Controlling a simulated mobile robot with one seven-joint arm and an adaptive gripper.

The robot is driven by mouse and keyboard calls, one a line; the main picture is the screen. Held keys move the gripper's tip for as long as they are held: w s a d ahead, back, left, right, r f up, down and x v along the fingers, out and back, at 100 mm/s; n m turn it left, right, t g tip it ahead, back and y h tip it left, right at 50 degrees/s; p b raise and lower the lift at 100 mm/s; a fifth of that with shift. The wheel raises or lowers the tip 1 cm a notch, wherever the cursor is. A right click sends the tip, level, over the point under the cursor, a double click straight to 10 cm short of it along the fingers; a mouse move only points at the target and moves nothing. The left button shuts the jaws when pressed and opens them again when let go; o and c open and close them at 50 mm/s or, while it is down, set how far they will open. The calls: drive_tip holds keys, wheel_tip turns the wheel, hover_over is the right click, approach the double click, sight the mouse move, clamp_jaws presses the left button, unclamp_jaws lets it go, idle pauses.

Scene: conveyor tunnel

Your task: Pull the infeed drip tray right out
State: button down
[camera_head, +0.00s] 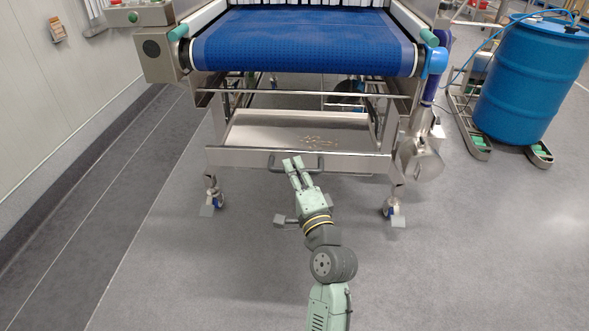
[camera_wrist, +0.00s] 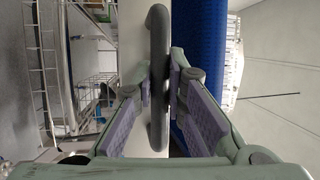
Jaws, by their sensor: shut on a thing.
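The infeed drip tray (camera_head: 265,131) is a shallow steel tray under the blue belt, with some brownish bits lying in it toward the right. Its front carries a dark bar handle (camera_head: 317,163). My gripper (camera_head: 293,162) reaches the front of the tray from below and is shut on the handle. In the wrist view the handle (camera_wrist: 158,75) runs upright in the picture between the two fingers (camera_wrist: 160,88), in front of the pale tray front (camera_wrist: 131,50).
The blue conveyor belt (camera_head: 305,42) lies above the tray. Frame legs on castors stand at left (camera_head: 212,196) and right (camera_head: 393,206). A blue drum (camera_head: 530,80) stands at the right. A wall (camera_head: 60,90) runs along the left. The floor in front is clear.

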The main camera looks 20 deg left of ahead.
drive_tip(key=c, duration=1.6)
unclamp_jaws()
drive_tip(key=v, duration=0.7)
drive_tip(key=shift+s, duration=0.15)
drive_tip(key=shift+d+f, duration=0.1)
drive_tip(key=shift+d, duration=0.05)
